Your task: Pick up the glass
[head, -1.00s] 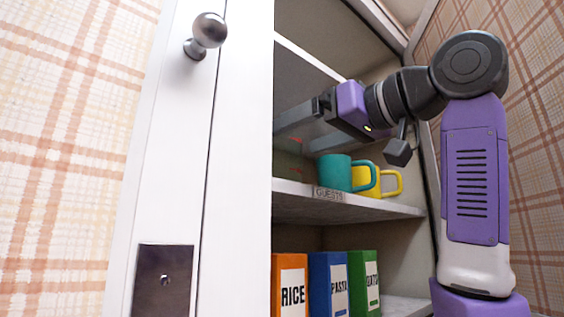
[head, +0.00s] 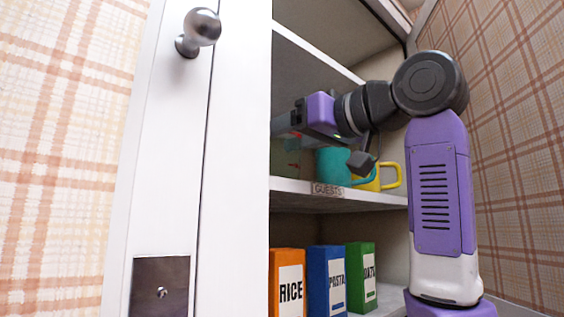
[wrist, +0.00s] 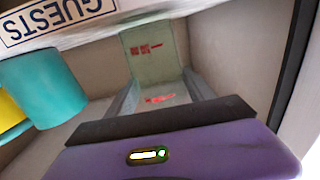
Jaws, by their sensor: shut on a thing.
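The glass (wrist: 152,45) is a see-through, pale green vessel with red markings. In the wrist view it stands between the two fingers of my gripper (wrist: 160,80), which is shut on it. In the head view the glass (head: 288,157) shows faintly on the middle shelf, left of the teal mug, partly cut off by the white door. My gripper (head: 284,126) reaches in from the right above that shelf, and its fingertips are hidden behind the door edge. I cannot tell whether the glass touches the shelf.
A teal mug (head: 332,166) and a yellow mug (head: 383,177) stand close by on the shelf (head: 350,199), above a GUESTS label (head: 327,189). Boxes of rice (head: 287,284), pasta (head: 327,279) and another green box (head: 361,276) stand below. The white door (head: 238,160) borders the left.

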